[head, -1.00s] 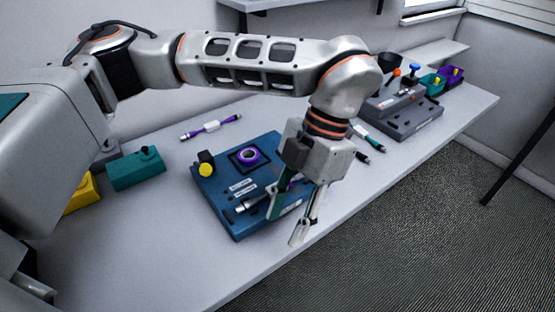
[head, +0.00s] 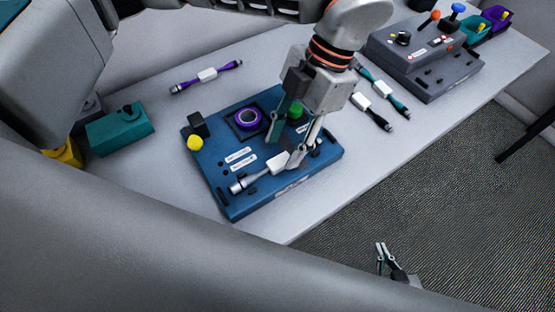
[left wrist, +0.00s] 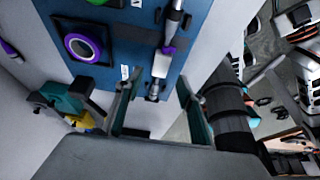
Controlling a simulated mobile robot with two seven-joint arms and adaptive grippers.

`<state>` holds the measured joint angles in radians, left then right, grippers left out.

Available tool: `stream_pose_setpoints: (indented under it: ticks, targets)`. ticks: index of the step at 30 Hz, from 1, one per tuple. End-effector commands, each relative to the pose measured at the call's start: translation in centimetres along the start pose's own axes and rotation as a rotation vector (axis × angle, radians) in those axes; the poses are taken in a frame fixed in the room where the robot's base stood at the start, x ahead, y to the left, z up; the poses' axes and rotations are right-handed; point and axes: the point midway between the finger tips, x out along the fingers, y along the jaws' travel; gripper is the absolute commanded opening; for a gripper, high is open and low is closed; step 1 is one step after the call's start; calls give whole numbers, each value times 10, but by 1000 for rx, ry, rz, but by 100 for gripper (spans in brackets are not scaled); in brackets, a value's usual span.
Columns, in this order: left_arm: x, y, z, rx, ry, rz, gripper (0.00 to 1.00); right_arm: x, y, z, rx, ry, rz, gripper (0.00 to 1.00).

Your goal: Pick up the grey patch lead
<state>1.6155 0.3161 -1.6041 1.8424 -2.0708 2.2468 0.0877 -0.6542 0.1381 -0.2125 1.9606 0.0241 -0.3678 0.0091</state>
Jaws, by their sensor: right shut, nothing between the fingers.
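Two leads lie side by side on the table right of the blue fixture. My left gripper (head: 287,150) is open above the fixture near this lead, pointing down. Its fingers stand apart in the left wrist view (left wrist: 160,105), the lead's end between them in the picture. My right gripper (head: 380,246) is shut and empty, low over the floor.
The blue fixture (head: 215,170) has a purple ring and a yellow knob. A teal-ended lead (head: 390,94) lies beside the dark-ended one, and a purple lead (head: 207,75) lies behind. A teal block (head: 120,131) stands left, a grey control box (head: 430,70) right.

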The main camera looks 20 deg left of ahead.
Motion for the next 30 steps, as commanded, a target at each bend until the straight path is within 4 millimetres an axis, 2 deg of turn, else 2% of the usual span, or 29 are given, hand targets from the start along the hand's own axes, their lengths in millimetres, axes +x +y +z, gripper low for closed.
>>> stream_pose_setpoints:
  ticks: [7, 17, 21, 22, 30]
  targets:
    - [34, -1, 2, 1, 4, -2, 39, 0, 2, -6, -3, 8, 2, 0]
    - [40, 0, 2, 0, 1, -1, 39, 0, 2, -7, -3, 10, 2, 0]
    - [40, 0, 2, 0, 1, -1, 3, 0, 2, -7, -3, 10, 2, 0]
    - [40, 0, 2, 0, 1, -1, 0, 0, 2, -7, -3, 10, 2, 0]
    - [40, -1, 2, 0, 1, -1, 0, 0, 2, -7, -3, 10, 2, 0]
